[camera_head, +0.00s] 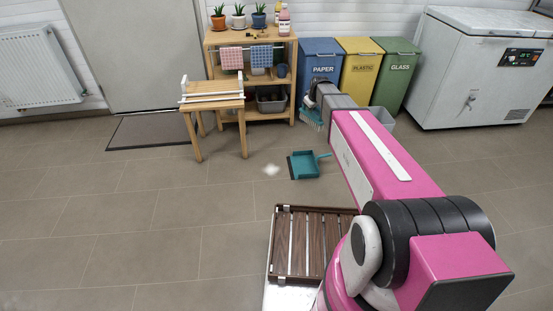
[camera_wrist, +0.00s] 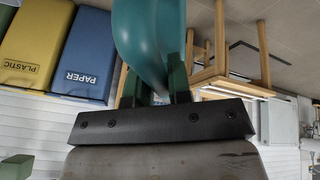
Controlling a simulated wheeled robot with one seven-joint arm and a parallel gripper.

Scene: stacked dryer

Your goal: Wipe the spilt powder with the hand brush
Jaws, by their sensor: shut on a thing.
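The spilt powder (camera_head: 271,169) is a small white patch on the tiled floor, left of the teal dustpan (camera_head: 306,165). The hand brush (camera_head: 311,120) shows in the head view at the far end of my arm, its pale bristles pointing down, above and behind the dustpan. In the wrist view my gripper (camera_wrist: 156,90) has its two dark green fingers shut on the teal brush (camera_wrist: 150,35). In the head view my arm mostly hides the gripper. The brush is apart from the powder; whether it touches the floor I cannot tell.
A small wooden table (camera_head: 212,104) and a wooden shelf (camera_head: 258,113) stand behind the powder. Blue, yellow (camera_head: 360,70) and green bins stand behind my arm, and a white freezer (camera_head: 470,80) is at right. The floor left of the powder is clear.

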